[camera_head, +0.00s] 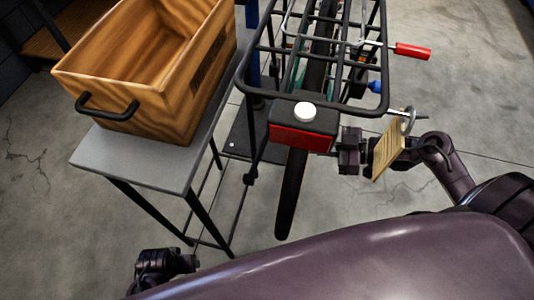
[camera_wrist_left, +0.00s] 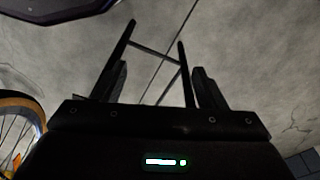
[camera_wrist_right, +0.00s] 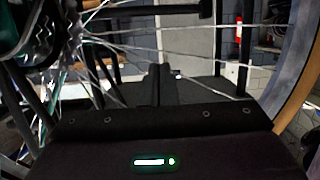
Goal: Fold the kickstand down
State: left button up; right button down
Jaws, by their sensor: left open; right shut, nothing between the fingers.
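The bike stands with its rear wheel (camera_head: 290,195) toward me, under a black rear rack (camera_head: 313,62). A thin dark rod (camera_head: 260,150) slants down left of the wheel to a small foot; I cannot tell whether it is the kickstand. My right gripper (camera_head: 350,150) is just right of the rear tyre. In the right wrist view its fingers (camera_wrist_right: 165,85) are together and empty, close to the spokes, with a dark bar (camera_wrist_right: 165,11) above them. My left gripper (camera_head: 165,265) is low at the left; the left wrist view (camera_wrist_left: 160,80) shows it open and empty over the floor.
A grey table (camera_head: 125,161) with a wooden crate (camera_head: 95,108) stands left of the bike. A red light box (camera_head: 300,138) sits at the rack's rear. A wooden tag (camera_head: 388,150) hangs by my right arm. A red-handled part (camera_head: 412,51) sticks out right.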

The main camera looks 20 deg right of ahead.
pick_arm(q)
notch_tip(320, 180, up, 8)
jog(key=b, duration=0.2)
jog(key=shift+s+d, duration=0.15)
jog(key=shift+d, duration=0.3)
pick_arm(e)
jog(key=f+x, duration=0.3)
jog(key=x, duration=0.9)
jog(key=shift+f, duration=0.1)
